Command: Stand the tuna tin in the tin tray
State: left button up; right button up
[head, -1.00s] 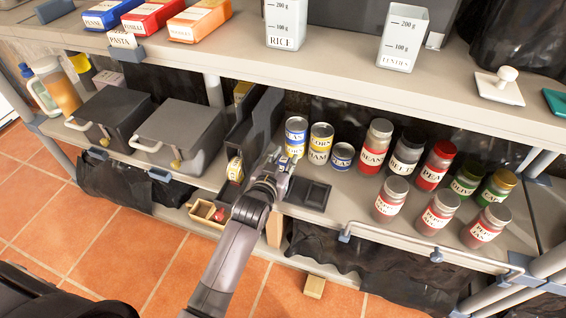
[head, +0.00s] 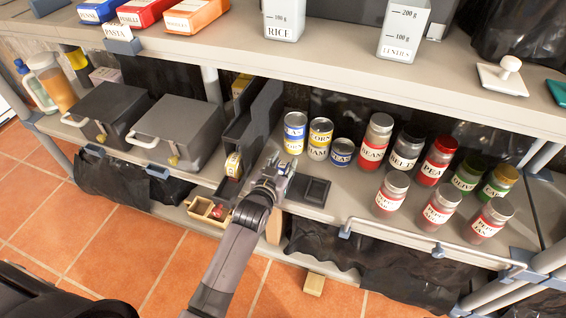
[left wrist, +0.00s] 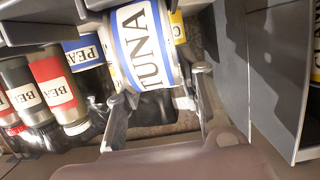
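The tuna tin (left wrist: 145,45), with a white label and blue bands, shows large in the left wrist view. It lies on its side compared with the shelf tins, with its lettering running up the picture. My left gripper (left wrist: 160,100) has a finger at each side of it and appears shut on it. In the head view this gripper (head: 279,172) is low over the lower shelf and mostly hides the tin. The tin tray (head: 309,191), dark and shallow, lies just right of the gripper and looks empty. My right gripper is out of view.
Behind the gripper stand stacked tins (head: 294,132), more tins (head: 319,139) and a short pea tin (head: 342,152). Several jars (head: 388,195) stand to the right. A tall dark rack (head: 262,118) stands close on the left. The upper shelf (head: 350,75) overhangs the back.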

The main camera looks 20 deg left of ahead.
pick_arm(q)
jog(key=o, duration=0.4)
jog(key=shift+f, duration=0.1)
jog(key=shift+s, duration=0.15)
jog(key=v, duration=1.1)
jog(key=shift+s, duration=0.35)
